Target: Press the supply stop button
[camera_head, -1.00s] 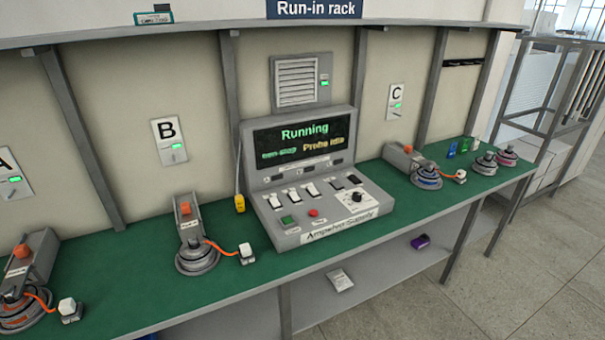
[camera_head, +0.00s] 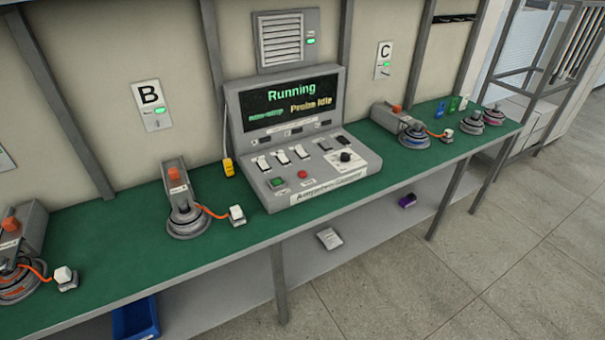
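The supply console (camera_head: 320,187) stands on the green bench top, near the middle of the view. Its screen (camera_head: 292,101) reads "Running" and "Probe Idle". The labels by the buttons are too small to read. My gripper is not in view.
Motor fixtures stand on the green bench (camera_head: 130,235) left and right of the console, one by the B plate (camera_head: 151,105), another near the C plate (camera_head: 383,60). A yellow item (camera_head: 228,167) is beside the console. A blue bin (camera_head: 136,318) is below. Floor at the right is clear.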

